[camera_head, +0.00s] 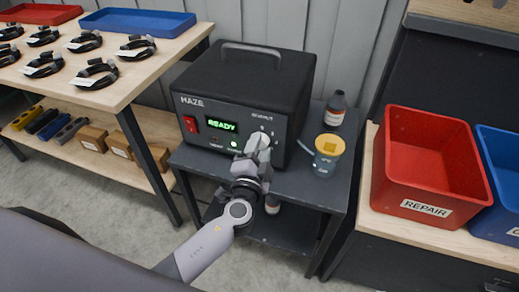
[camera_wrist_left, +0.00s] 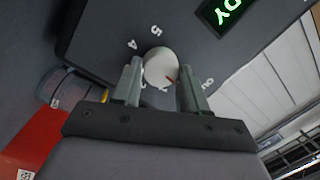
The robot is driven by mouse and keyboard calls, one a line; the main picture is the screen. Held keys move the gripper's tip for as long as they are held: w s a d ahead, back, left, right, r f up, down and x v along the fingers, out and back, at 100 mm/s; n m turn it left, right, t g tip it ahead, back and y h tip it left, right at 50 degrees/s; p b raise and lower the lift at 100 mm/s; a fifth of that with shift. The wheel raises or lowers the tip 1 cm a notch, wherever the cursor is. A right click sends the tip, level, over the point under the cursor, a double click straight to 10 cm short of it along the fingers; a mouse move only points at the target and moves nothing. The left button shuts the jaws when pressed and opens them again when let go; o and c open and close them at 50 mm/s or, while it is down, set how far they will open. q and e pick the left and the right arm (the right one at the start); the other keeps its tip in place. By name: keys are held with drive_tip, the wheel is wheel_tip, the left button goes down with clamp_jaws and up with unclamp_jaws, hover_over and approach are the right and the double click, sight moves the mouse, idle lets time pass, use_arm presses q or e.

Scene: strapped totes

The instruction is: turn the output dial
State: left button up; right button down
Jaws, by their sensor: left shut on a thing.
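The haze machine (camera_head: 240,95) is a black box with a top handle on a small dark table. Its green display (camera_head: 222,125) reads READY. My right gripper is not in view.
A red switch (camera_head: 190,124) is on the panel's left. A yellow-topped cup (camera_head: 328,154) and a dark bottle (camera_head: 335,109) stand right of the machine. A red REPAIR tote (camera_head: 428,205) and a blue tote (camera_head: 497,180) are farther right. A bench with coiled cables (camera_head: 94,72) is left.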

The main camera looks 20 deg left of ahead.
use_arm(q)
drive_tip(key=shift+f+m+t+h+b, duration=0.15)
drive_tip(key=shift+m+b, duration=0.65)
drive_tip(key=shift+m, duration=1.2)
drive_tip(key=shift+f+m+t+h+b, duration=0.15)
drive_tip(key=shift+m+b, duration=0.65)
drive_tip(key=shift+m, duration=1.2)
drive_tip(key=o, duration=1.1)
drive_tip(key=shift+r, duration=0.1)
drive_tip(key=shift+c, duration=0.2)
drive_tip(key=s, duration=0.7)
drive_tip(key=shift+f, duration=0.3)
drive_tip(key=shift+s+f, duration=0.1)
